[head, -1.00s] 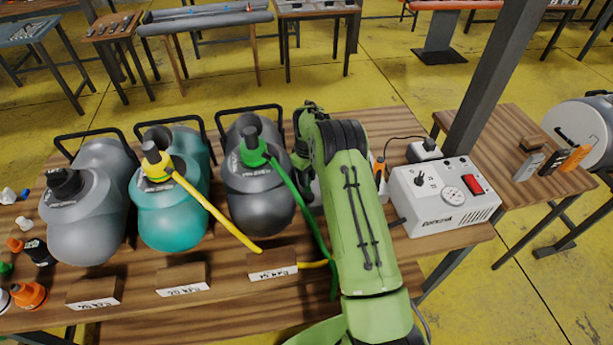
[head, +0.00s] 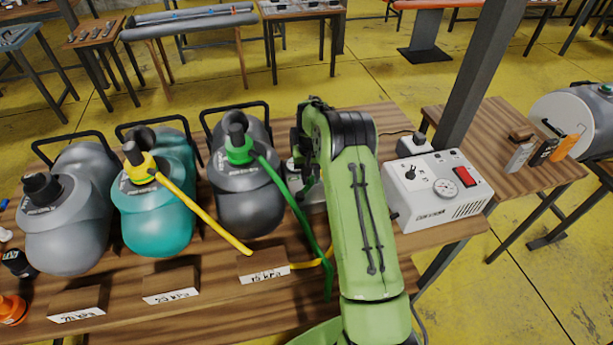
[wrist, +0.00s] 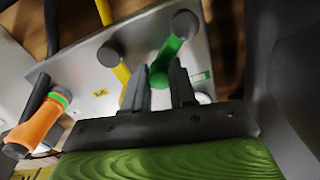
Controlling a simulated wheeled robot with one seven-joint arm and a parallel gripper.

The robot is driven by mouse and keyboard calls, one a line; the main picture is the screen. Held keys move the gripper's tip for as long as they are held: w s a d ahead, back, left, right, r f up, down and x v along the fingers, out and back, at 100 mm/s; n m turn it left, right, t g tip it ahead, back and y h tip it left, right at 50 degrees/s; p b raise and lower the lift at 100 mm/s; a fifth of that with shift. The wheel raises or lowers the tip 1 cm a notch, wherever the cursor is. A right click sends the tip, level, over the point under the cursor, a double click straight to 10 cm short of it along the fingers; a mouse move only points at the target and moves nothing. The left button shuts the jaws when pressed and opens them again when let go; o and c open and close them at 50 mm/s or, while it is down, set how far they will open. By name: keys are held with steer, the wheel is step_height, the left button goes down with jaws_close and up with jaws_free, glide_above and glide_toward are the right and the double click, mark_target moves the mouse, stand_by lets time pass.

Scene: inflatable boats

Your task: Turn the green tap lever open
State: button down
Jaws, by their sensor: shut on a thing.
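The green tap lever (wrist: 171,47) shows in the wrist view on a grey metal panel (wrist: 215,60), with a dark round knob at its upper end. My gripper (wrist: 160,82) has its two dark fingers on either side of the lever's lower part and is shut on it. The lever's base is partly hidden by the fingers. In the head view my gripper (head: 308,183) is mostly hidden by my own green arm, and the lever cannot be made out there.
A yellow lever (wrist: 122,72) stands close left of my fingers, and an orange-handled part (wrist: 35,130) lies further left. A green hose (head: 300,215) and a pump box (head: 437,190) flank my arm. Grey and teal pumps (head: 158,215) fill the bench's left.

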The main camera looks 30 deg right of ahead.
mark_target(313, 178)
steer(key=shift+s+d+m, duration=0.2)
steer(key=shift+s+m, duration=0.2)
steer(key=shift+m, duration=0.7)
steer(key=c, duration=0.9)
jaws_free()
steer(key=shift+s, duration=0.1)
step_height(313, 178, up, 16)
steer(key=shift+f+p, duration=0.1)
steer(key=shift+p, duration=0.8)
